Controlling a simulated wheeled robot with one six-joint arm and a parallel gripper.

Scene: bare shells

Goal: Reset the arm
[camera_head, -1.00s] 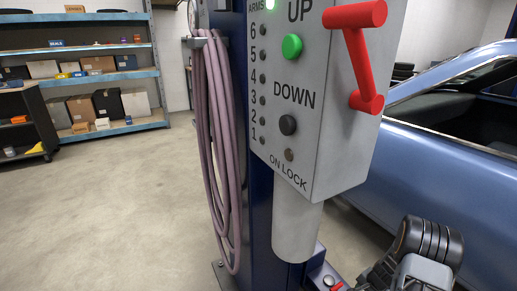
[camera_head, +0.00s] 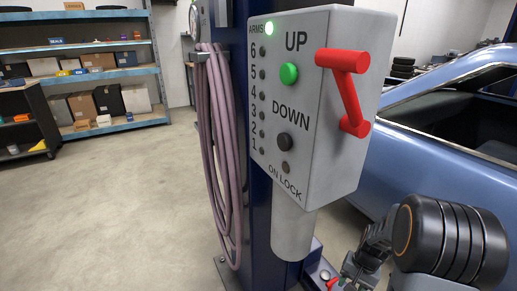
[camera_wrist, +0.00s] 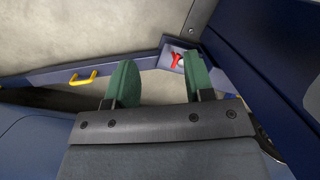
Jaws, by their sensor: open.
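My gripper (camera_wrist: 160,82) shows in the wrist view with its two green fingers apart and nothing between them. It points toward a blue beam and bare floor. In the head view, my dark arm joint and links are at the lower right, beside the car; the gripper's fingers cannot be made out there. A grey control box (camera_head: 282,150) with a green UP button (camera_head: 295,74), a black DOWN button (camera_head: 285,142) and a red lever (camera_head: 345,90) is mounted on a blue column, up and left of my arm.
A blue car (camera_head: 440,135) stands right of the column. The blue beam (camera_wrist: 55,79) carries a yellow handle (camera_wrist: 83,79) and a small red part (camera_wrist: 175,60) near the fingers. A pink hose (camera_head: 218,150) hangs on the column. Open floor (camera_head: 130,210) lies to the left.

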